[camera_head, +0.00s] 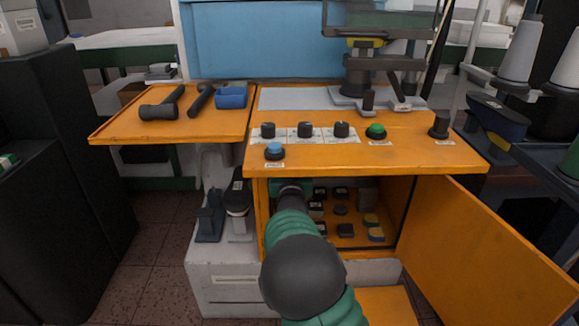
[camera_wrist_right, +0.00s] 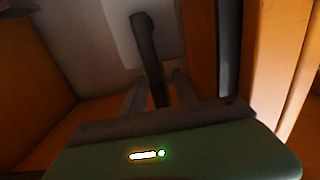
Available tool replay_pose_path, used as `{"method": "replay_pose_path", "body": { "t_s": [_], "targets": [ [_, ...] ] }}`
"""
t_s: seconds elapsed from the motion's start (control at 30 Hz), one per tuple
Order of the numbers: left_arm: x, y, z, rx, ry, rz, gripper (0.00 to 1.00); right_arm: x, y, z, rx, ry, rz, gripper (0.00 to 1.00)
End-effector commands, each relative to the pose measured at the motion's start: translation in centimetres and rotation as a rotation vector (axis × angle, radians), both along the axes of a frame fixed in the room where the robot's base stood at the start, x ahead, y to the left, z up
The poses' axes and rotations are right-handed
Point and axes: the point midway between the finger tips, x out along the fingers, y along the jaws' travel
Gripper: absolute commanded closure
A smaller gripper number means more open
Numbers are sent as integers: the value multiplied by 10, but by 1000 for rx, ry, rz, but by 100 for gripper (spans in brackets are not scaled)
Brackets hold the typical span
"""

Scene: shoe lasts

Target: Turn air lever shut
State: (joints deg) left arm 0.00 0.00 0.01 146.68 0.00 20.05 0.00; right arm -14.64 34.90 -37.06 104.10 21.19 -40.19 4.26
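In the right wrist view, a dark lever (camera_wrist_right: 146,45) stands out against a pale grey plate (camera_wrist_right: 97,38) inside the orange cabinet. It runs down the picture toward my right gripper (camera_wrist_right: 159,78). The two grey fingers are apart, one on each side of the lever's lower part. I cannot tell whether either finger touches it. In the head view, my right arm reaches into the open cabinet below the worktop; its gripper is mostly hidden, and I cannot make out the lever there. My left gripper is not in view.
The orange cabinet door (camera_head: 480,255) hangs open at the right. Several small dark and yellow blocks (camera_head: 345,230) sit inside. Knobs, a blue button (camera_head: 274,149) and a green button (camera_head: 376,131) are on the worktop (camera_head: 420,158). A hammer (camera_head: 160,105) lies on the left shelf.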

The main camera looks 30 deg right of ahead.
Motion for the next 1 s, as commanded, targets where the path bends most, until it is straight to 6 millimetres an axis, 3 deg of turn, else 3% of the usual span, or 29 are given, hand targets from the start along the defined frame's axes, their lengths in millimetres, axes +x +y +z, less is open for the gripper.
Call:
{"method": "replay_pose_path", "body": {
  "t_s": [0.03,0.3,1.0],
  "targets": [
    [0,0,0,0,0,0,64,0,0,0,0,0,0,68],
    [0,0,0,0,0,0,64,0,0,0,0,0,1,100],
    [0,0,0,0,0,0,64,0,1,-1,1,1,1,100]
  ]
}}
